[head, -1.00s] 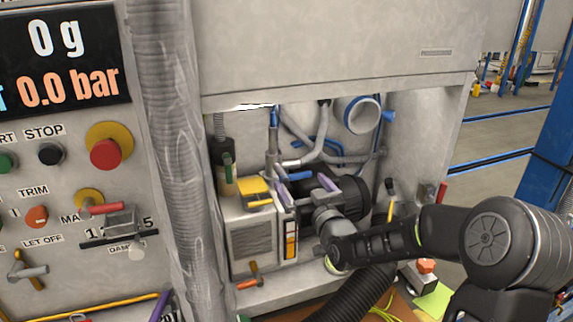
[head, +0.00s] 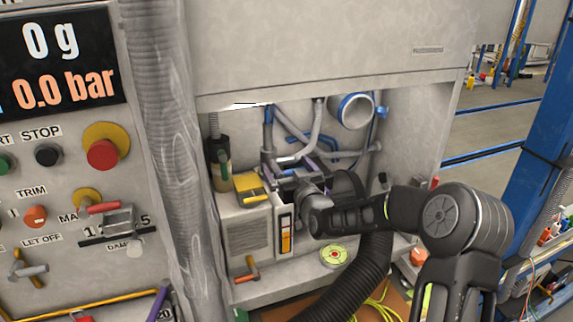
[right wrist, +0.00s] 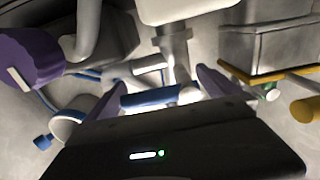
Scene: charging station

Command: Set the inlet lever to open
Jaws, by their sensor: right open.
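My right gripper (head: 290,172) reaches into the open bay from the right, near the pipes above the beige box. It is open, with its fingertips partly hidden by its own wrist in the head view. In the right wrist view, a blue bar handle (right wrist: 150,98) lies crosswise between the two fingers (right wrist: 165,85), near a grey pipe fitting. I cannot tell whether the fingers touch it. No label shows which part is the inlet lever. My left gripper is not in view.
A black corrugated hose (head: 362,275) runs in front. A grey hose (head: 168,120) hangs left of the bay, beside the control panel.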

